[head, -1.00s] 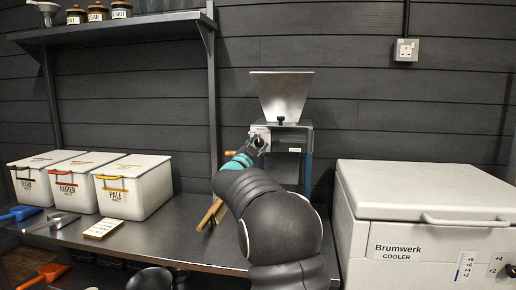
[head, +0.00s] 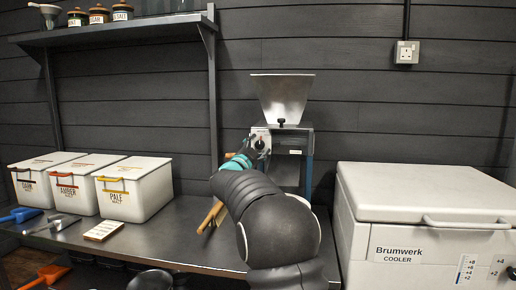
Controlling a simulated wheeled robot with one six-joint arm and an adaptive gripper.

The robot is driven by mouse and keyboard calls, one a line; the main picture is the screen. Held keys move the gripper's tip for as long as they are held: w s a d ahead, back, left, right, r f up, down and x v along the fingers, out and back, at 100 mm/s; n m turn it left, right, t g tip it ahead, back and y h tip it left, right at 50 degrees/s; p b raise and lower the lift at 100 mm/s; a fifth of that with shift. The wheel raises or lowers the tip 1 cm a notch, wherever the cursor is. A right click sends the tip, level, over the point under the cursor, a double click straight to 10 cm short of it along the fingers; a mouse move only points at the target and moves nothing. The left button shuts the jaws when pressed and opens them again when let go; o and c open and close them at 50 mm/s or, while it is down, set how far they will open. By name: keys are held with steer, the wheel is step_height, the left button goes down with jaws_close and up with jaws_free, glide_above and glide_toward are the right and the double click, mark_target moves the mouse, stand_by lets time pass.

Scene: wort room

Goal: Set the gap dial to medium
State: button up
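The grain mill (head: 300,137) stands on the bench against the back wall, with a metal hopper (head: 281,97) on top. Its gap dial (head: 259,143) is a small dark knob on a pale plate on the mill's front left. The dial's setting and markings are too small to read. My gripper (head: 251,149) is just to the left of and below the dial, at the end of my dark arm. The fingertips are tiny here. I cannot tell whether they touch the dial or how far apart they are. My arm hides the mill's lower left.
White grain bins (head: 134,190) stand on the left of the bench (head: 170,238), with a small card (head: 103,230) in front. A wooden-handled thing (head: 212,216) lies beside my arm. A white cooler (head: 425,215) stands at the right. A shelf (head: 120,27) hangs at upper left.

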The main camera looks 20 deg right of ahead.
steer(key=v, duration=1.2)
stand_by(0.4)
